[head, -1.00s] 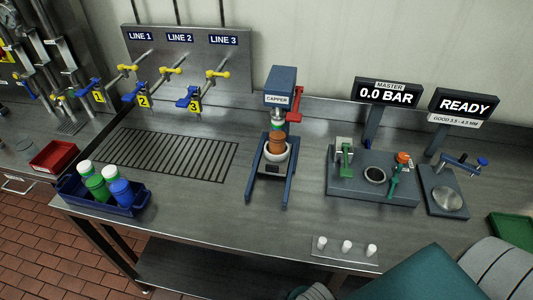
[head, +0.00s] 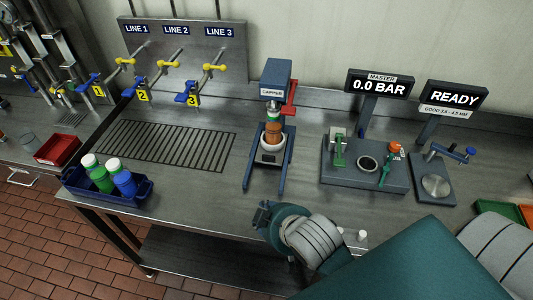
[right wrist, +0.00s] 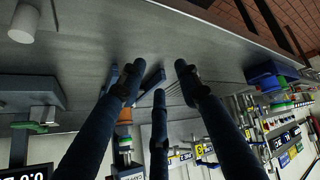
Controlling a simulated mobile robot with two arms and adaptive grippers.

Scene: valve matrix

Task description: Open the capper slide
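The blue capper (head: 277,80) stands near the middle of the bench. An orange-brown bottle or container (head: 273,132) is inside it, above a pale slide or holder (head: 268,148) between two blue rails. A red lever (head: 290,97) is on its right side. My right gripper (head: 264,216) is in front of the capper, above the bench front edge, apart from it. In the right wrist view my right gripper (right wrist: 158,82) has its fingers spread, with nothing between them. The orange container (right wrist: 124,116) shows there beyond a finger. My left gripper is not in view.
A blue bin (head: 105,190) with green and blue bottles stands at the front left. A gauge fixture (head: 365,170) is right of the capper. White caps (head: 361,236) lie near my right arm. The slotted drain area (head: 165,147) is clear.

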